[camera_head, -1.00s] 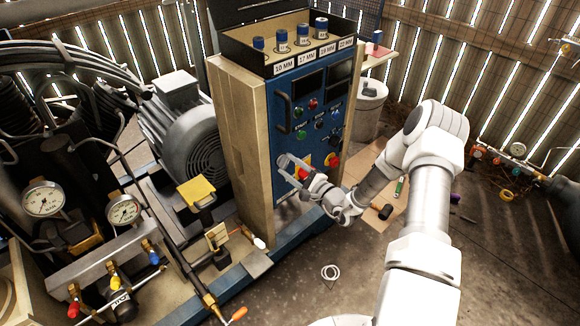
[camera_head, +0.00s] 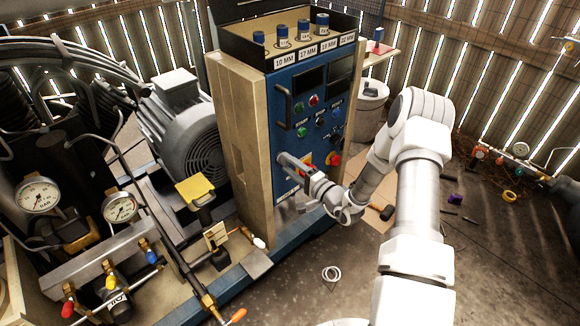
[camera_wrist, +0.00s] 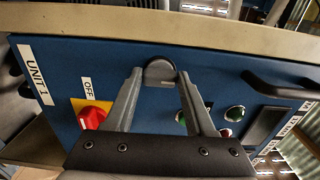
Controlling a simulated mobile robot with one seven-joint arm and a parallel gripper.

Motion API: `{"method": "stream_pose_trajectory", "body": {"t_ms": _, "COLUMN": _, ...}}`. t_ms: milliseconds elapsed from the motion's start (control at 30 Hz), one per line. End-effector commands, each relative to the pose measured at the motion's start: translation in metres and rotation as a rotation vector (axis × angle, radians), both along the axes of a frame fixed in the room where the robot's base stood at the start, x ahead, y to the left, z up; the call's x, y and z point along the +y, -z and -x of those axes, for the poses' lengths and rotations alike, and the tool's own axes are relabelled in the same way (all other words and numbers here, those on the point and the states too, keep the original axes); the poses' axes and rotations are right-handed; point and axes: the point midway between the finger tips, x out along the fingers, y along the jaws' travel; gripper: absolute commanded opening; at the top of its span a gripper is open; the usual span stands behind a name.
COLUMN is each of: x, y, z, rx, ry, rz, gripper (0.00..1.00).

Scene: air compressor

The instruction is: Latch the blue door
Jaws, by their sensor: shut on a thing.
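The blue door (camera_head: 306,138) is the front panel of the tan cabinet, and it looks flush with the frame. A dark round latch knob (camera_wrist: 159,72) sits near the door's edge beside the tan frame in the wrist view. My gripper (camera_wrist: 161,75) has one finger on each side of this knob and is shut on it. In the head view my gripper (camera_head: 284,159) is at the lower left edge of the door, and its fingers mostly hide the knob. Whether the latch is engaged cannot be told.
A dark door handle (camera_wrist: 280,85) stands out from the panel. A red switch knob (camera_wrist: 92,117) on a yellow plate and several buttons are close to my fingers. The tan cabinet frame (camera_head: 240,150) borders the door. Open floor (camera_head: 300,285) lies in front.

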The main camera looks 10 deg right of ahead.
Motion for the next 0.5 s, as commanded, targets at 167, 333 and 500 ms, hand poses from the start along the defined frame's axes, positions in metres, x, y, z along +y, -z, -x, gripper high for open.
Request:
{"method": "stream_pose_trajectory", "body": {"t_ms": 167, "x": -0.0001, "y": -0.0001, "z": -0.0002, "rx": -0.006, "ry": 0.000, "rz": 0.011, "gripper": 0.00}}
{"method": "stream_pose_trajectory", "body": {"t_ms": 333, "x": -0.0002, "y": -0.0002, "z": -0.0001, "rx": -0.007, "ry": 0.000, "rz": 0.012, "gripper": 0.00}}
{"method": "stream_pose_trajectory", "body": {"t_ms": 500, "x": -0.0002, "y": -0.0001, "z": -0.0001, "rx": -0.007, "ry": 0.000, "rz": 0.012, "gripper": 0.64}}
